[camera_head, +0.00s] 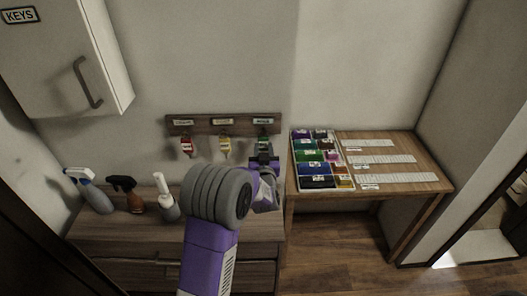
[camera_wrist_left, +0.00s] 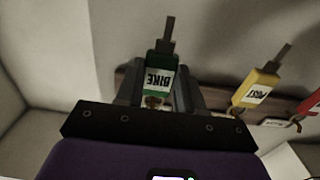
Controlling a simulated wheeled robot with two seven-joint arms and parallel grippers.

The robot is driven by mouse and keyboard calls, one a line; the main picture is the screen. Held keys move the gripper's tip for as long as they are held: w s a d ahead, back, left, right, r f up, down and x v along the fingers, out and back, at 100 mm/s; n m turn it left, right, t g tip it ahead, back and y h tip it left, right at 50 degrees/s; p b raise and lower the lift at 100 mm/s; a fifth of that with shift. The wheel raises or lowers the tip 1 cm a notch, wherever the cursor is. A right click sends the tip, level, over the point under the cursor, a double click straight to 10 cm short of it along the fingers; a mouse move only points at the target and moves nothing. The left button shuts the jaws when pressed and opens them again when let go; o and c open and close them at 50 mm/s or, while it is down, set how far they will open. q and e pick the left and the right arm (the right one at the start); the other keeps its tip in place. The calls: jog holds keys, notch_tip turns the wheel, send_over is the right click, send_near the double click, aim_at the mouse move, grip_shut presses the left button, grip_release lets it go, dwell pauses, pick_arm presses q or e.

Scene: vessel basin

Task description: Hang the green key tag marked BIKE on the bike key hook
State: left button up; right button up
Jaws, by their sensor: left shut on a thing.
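The green key tag marked BIKE (camera_wrist_left: 160,78) is between the fingers of my left gripper (camera_wrist_left: 158,88) in the left wrist view, which shows its lettering upside down. My left gripper (camera_head: 264,160) is shut on the tag, just below the right end of the wooden key rack (camera_head: 243,130) in the head view. A bit of green (camera_head: 263,141) shows above the fingers there, under the rack's right-hand label. The bike hook itself is too small and covered to make out, so I cannot tell whether the tag's ring is on it. My right gripper is not in view.
A red tag (camera_head: 187,147) and a yellow tag (camera_head: 225,147) hang from the rack left of my gripper. Spray bottles (camera_head: 92,190) and a white-topped bottle (camera_head: 165,197) stand on the cabinet. A tray of coloured boxes (camera_head: 318,160) sits on the table at right.

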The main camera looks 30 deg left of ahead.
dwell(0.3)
pick_arm(q)
jog(key=o, duration=1.1)
